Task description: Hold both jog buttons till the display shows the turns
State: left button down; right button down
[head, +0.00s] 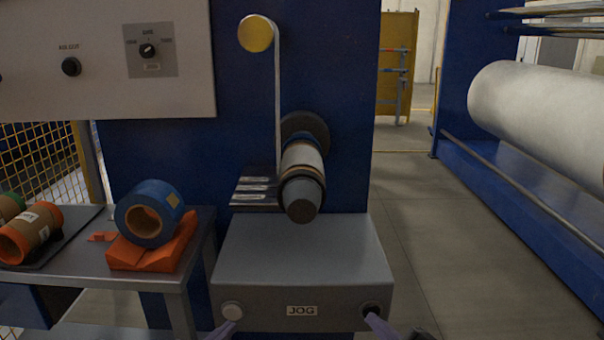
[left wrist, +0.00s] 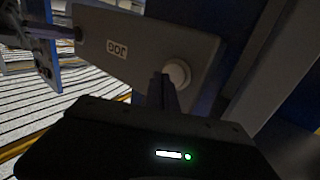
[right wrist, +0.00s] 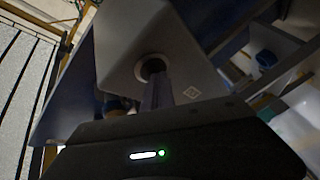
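The grey jog box (head: 300,262) carries a JOG label between two front buttons. The left jog button (head: 232,311) is pale and round; it also shows in the left wrist view (left wrist: 178,72). The right jog button (head: 371,308) is dark; it also shows in the right wrist view (right wrist: 152,67). My left gripper (head: 226,328) has its fingers together, its tip at the pale button. My right gripper (head: 374,321), also with fingers together, has its tip at the dark button. I cannot tell whether either button is pressed in. No turns display is in view.
Above the box, a roll on a spindle (head: 302,165) takes a pale strip from the yellow roller (head: 256,34). A control panel (head: 100,50) is at upper left. A side table (head: 70,262) holds a blue roll (head: 160,190) on an orange cradle (head: 135,256). Floor at right is clear.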

pick_arm(q)
jog(key=shift+s, duration=2.2)
jog(key=shift+f+b, duration=0.5)
pick_arm(e)
jog(key=s, duration=0.7)
